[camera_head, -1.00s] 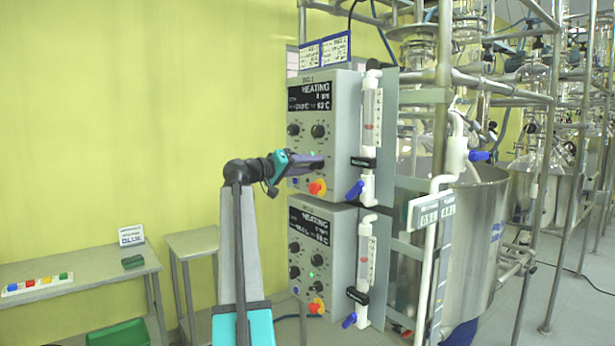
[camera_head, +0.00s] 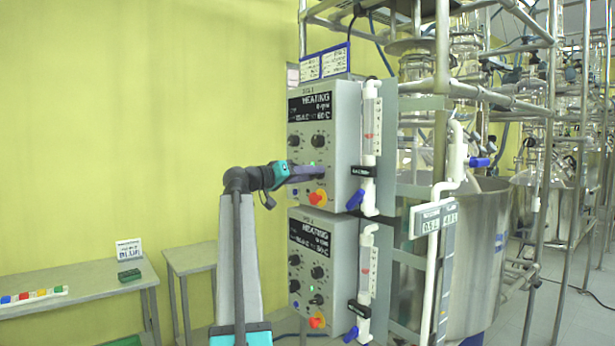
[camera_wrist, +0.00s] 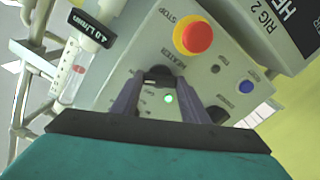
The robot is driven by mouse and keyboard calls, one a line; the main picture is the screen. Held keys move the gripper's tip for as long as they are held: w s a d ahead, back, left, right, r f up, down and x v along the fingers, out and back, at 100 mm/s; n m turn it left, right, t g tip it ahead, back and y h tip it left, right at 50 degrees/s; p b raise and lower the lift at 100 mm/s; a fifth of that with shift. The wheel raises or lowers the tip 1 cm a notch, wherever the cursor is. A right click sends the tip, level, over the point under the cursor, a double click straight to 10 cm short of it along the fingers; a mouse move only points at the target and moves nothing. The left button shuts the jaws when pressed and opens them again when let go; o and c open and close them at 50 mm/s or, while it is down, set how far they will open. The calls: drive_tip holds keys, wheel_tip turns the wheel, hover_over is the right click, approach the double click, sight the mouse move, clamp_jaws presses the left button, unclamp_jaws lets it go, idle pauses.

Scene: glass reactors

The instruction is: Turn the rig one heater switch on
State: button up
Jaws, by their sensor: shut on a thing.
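The upper control box (camera_head: 342,130) has a HEATING display, two black knobs and a red-and-yellow stop button (camera_head: 317,197). My gripper (camera_head: 322,173) reaches it from the left, at the lower front, just above the stop button. In the wrist view my gripper (camera_wrist: 162,84) is shut on the dark heater switch (camera_wrist: 157,73), beside the HEATER label. A small green light (camera_wrist: 168,99) glows near the switch and also shows in the head view (camera_head: 312,163). The fingers partly hide the switch, and I cannot tell its exact setting.
A similar lower box (camera_head: 335,262) hangs directly below; its RIG 2 label (camera_wrist: 264,22) shows in the wrist view. A flow tube with a blue valve (camera_head: 356,199) stands right of the upper box. Glass reactors and pipes fill the right. A bench (camera_head: 85,286) stands left.

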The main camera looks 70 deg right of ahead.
drive_tip(key=o, duration=1.1)
drive_tip(key=shift+d+r, duration=0.1)
drive_tip(key=shift+d, duration=0.05)
drive_tip(key=shift+c, duration=0.2)
drive_tip(key=shift+w, duration=0.1)
drive_tip(key=b+v, duration=0.1)
drive_tip(key=v, duration=1.3)
